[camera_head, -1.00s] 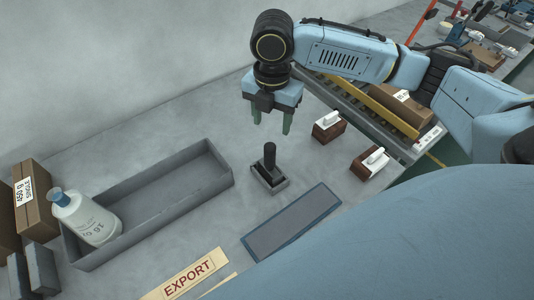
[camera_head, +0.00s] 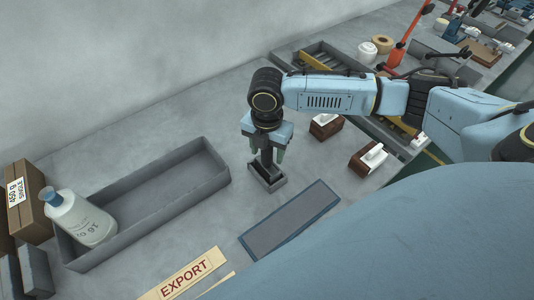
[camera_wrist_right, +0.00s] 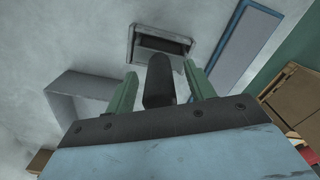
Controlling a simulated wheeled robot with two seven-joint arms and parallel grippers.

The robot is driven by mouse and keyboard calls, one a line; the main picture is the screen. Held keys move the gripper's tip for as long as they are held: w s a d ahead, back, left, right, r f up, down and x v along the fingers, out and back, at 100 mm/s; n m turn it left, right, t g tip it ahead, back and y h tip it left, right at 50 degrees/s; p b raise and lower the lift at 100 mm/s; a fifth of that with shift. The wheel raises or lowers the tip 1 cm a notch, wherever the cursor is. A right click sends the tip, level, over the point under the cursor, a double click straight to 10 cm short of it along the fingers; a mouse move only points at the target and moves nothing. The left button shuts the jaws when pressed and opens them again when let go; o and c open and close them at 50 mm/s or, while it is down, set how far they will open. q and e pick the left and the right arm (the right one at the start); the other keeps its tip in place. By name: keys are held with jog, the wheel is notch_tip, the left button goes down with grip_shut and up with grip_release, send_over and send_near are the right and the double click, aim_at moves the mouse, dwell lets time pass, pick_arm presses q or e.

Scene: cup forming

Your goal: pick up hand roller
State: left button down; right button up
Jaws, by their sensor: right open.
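The hand roller (camera_head: 267,160) has a dark upright handle and stands in a small grey holder (camera_head: 269,184) on the table in the head view. My right gripper (camera_head: 267,152) is above the holder with its green fingers around the handle, partly hiding it. In the right wrist view the handle (camera_wrist_right: 159,80) shows between the two open green fingers of the gripper (camera_wrist_right: 162,85), with a gap on each side. The holder (camera_wrist_right: 160,45) lies beyond it. My left gripper is not in view.
A long grey tray (camera_head: 145,200) is on the left with a white bottle (camera_head: 78,218) at its end. A blue-edged mat (camera_head: 290,220) lies in front. Wooden blocks with white handles (camera_head: 325,125) are to the right. An EXPORT sign (camera_head: 186,275) lies in front.

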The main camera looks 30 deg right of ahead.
jog(key=shift+c, duration=0.3)
grip_shut()
jog(key=shift+r, duration=0.1)
jog(key=shift+r, duration=0.1)
